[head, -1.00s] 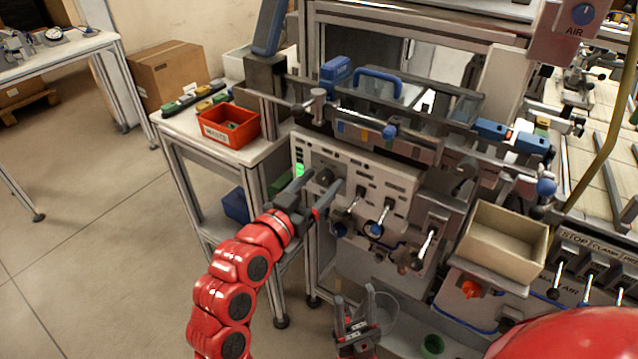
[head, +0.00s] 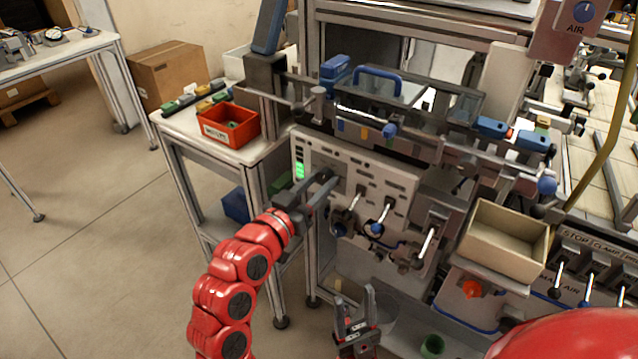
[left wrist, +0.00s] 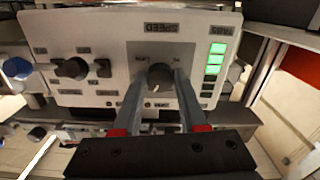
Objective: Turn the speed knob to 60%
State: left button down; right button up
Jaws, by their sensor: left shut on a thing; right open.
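The dark round speed knob (left wrist: 158,77) sits on a light panel, under an upside-down SPEED label in the left wrist view. A pale mark shows on its lower edge there. My left gripper (left wrist: 159,84) is shut on the knob, one finger on each side. In the head view my left gripper (head: 326,181) reaches the panel's left part and mostly covers the knob. Beside the knob a light bar (left wrist: 213,59) has its upper segments green and lower ones dark in the wrist view. My right gripper (head: 355,303) is open and empty, low before the machine.
A red bin (head: 230,127) sits on the side table at left. The floor at left is clear.

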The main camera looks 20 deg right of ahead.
pick_arm(q)
jog(key=shift+c, duration=2.2)
grip_release()
jog(key=p+v, duration=1.1)
jog(key=v, duration=0.6)
jog(key=shift+s+a, duration=0.1)
jog(key=shift+a, duration=0.05)
